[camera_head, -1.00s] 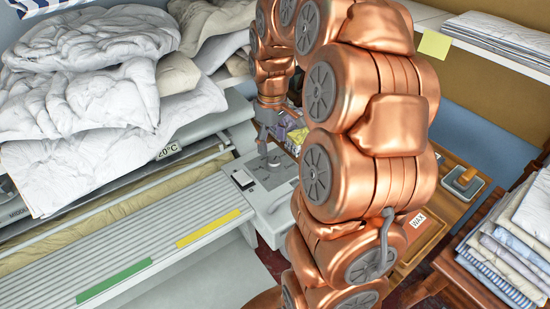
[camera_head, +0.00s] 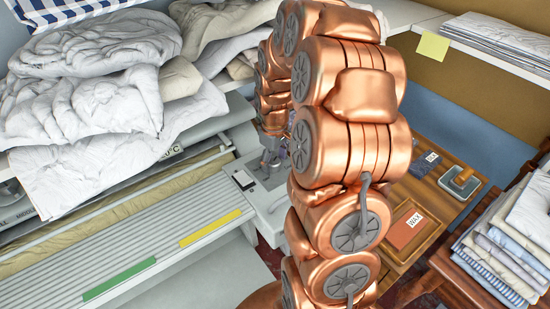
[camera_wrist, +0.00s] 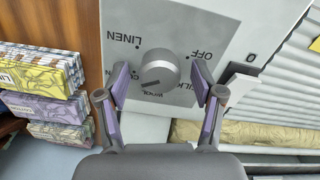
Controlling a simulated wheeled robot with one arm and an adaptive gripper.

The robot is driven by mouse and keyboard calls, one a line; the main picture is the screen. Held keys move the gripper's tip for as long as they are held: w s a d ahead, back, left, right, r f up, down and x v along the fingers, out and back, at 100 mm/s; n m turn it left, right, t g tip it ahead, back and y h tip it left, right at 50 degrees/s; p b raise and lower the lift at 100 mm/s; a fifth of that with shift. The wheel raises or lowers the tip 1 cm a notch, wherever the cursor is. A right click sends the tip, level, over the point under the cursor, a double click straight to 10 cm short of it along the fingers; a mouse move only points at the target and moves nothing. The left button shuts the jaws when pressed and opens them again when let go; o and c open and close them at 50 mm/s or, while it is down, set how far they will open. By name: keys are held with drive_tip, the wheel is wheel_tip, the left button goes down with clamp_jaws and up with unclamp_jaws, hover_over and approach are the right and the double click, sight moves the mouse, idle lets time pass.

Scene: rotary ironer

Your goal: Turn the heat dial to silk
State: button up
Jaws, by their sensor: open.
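The grey round heat dial (camera_wrist: 159,72) sits on the pale control panel (camera_wrist: 225,35) in the wrist view. LINEN, OFF and part of SILK are readable around it; SILK is to its right, partly covered by a finger. Other labels at lower left and below are partly hidden or too small to read. My gripper (camera_wrist: 161,86) is open, with one purple-padded finger on each side of the dial and gaps between. In the head view my gripper (camera_head: 271,158) is over the panel; the dial cannot be made out there.
A white lever or switch (camera_wrist: 240,86) marked 0 is close to the right finger. Patterned packs (camera_wrist: 40,85) stand left of the panel. In the head view, piled white linen (camera_head: 95,75) lies left, a WAX box (camera_head: 406,228) right, and folded cloths (camera_head: 510,240) at far right.

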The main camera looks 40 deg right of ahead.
drive_tip(key=shift+c, duration=0.3)
drive_tip(key=c, duration=1.1)
drive_tip(key=shift+f+m+b, duration=0.15)
drive_tip(key=shift+m+b, duration=0.25)
drive_tip(key=shift+b, duration=0.25)
drive_tip(key=shift+w+m+b, duration=0.1)
drive_tip(key=shift+m+b, duration=0.5)
drive_tip(key=shift+b, duration=0.25)
drive_tip(key=m+b, duration=0.2)
drive_tip(key=shift+f+m+b, duration=0.15)
drive_tip(key=shift+m+b, duration=0.15)
drive_tip(key=shift+b, duration=0.1)
drive_tip(key=m+b, duration=0.2)
drive_tip(key=m, duration=0.1)
drive_tip(key=shift+r+b, duration=0.2)
drive_tip(key=shift+b, duration=0.1)
drive_tip(key=shift+a+r+m+b, duration=0.1)
drive_tip(key=shift+m+b, duration=0.7)
drive_tip(key=shift+m, duration=1.3)
